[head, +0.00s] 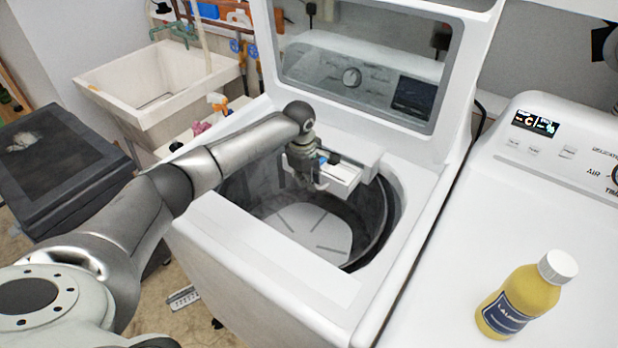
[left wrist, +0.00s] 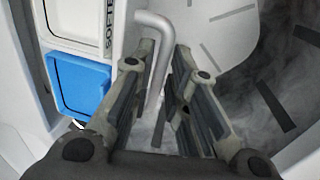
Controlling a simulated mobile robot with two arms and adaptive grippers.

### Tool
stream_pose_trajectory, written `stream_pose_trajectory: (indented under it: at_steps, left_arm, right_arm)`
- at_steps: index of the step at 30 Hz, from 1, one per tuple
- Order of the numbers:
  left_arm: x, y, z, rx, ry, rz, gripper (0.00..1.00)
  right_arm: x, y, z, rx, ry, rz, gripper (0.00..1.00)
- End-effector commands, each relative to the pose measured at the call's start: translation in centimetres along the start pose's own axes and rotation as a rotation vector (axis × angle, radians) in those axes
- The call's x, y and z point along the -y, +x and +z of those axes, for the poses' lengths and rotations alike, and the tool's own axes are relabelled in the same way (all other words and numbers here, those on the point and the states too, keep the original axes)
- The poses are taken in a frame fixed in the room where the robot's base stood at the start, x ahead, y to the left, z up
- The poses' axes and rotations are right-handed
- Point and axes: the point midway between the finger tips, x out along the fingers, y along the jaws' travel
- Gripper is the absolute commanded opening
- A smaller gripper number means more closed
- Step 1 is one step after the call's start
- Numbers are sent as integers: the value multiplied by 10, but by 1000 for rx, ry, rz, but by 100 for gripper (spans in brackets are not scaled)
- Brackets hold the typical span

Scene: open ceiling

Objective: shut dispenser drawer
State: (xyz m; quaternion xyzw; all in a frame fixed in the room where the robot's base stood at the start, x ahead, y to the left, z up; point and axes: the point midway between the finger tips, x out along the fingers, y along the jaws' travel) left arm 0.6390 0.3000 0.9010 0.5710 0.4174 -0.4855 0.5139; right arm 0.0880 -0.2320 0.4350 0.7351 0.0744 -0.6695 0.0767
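The dispenser drawer (head: 341,178) is white and sticks out over the open tub at the back of the top-loading washer (head: 272,248). In the left wrist view the drawer shows a blue compartment (left wrist: 80,85), a white one above it and a grey bar handle (left wrist: 157,62). My left gripper (head: 305,180) is at the drawer's left end. In the left wrist view its fingers (left wrist: 160,68) are apart, with the handle between them. The left finger is close to the bar; I cannot tell whether it touches. My right gripper is out of view.
The washer's lid (head: 362,62) stands open behind the drawer. The tub (head: 312,228) is empty below. A yellow detergent bottle (head: 520,302) stands on the white machine at right. A utility sink (head: 160,85) and a dark bin (head: 60,165) are at left.

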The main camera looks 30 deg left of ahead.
Motion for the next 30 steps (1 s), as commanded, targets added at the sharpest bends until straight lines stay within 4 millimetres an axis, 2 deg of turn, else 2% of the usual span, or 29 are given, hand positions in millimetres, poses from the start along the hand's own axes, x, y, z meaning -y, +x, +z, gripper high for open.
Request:
stream_pose_trajectory:
  at_steps: [3,14,24,30]
  left_arm:
    - [0,0,0,0,0,0,0]
    - [-3,-1,0,0,-1,2,0]
    - [-38,-2,-4,-6,-11,20,0]
    - [-54,7,-4,-6,-12,15,0]
  right_arm:
    - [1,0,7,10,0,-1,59]
    - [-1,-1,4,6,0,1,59]
    - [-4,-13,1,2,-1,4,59]
    - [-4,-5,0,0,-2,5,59]
